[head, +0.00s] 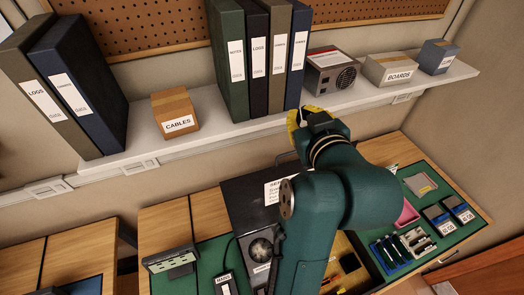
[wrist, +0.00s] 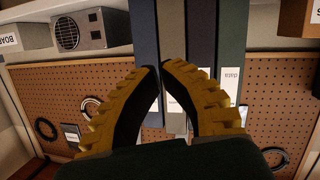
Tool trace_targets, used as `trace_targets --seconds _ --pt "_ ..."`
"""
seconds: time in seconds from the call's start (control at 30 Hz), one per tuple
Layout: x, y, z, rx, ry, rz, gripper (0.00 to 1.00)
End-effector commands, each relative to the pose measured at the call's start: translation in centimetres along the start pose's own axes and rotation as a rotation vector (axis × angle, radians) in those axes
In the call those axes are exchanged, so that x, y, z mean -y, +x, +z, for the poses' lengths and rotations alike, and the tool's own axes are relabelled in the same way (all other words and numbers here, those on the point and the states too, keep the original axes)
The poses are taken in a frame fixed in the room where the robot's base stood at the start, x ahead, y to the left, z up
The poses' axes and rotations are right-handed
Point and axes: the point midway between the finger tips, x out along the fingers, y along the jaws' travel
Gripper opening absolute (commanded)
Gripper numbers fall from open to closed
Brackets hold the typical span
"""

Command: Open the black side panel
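A black panel (head: 239,196) with a white label is on the bench, behind a unit with a round fan (head: 262,250). The panel does not show in the wrist view. My gripper (head: 304,116), with yellow-and-black fingers, is above and to the right of the panel, in front of the shelf, apart from it. In the wrist view my gripper (wrist: 160,68) has its fingertips almost together, with nothing held, and faces the binders and pegboard.
The shelf (head: 220,122) above the bench carries binders (head: 257,60), a cables box (head: 175,112), a grey power supply (head: 331,72) and a boards box (head: 390,68). Green mats with small parts and a pink tray (head: 407,212) lie on the bench. A small screen (head: 171,260) stands at the left.

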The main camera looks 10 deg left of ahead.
Motion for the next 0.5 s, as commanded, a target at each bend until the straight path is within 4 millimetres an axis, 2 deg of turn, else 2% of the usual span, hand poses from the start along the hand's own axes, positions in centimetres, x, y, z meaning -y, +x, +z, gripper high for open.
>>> trace_targets --seconds 0.03,0.1,0.2,0.33,0.5 --pt "0.1 1.9 2.1 0.067 -0.014 -0.061 0.0" --pt "0.9 3.7 4.3 0.148 -0.039 -0.161 0.0" --pt "1.9 5.0 6.8 0.229 -0.063 -0.286 0.0" --pt "2.8 5.4 8.4 0.279 -0.078 -0.385 0.0" --pt "3.5 6.2 8.9 0.292 -0.081 -0.418 0.0"
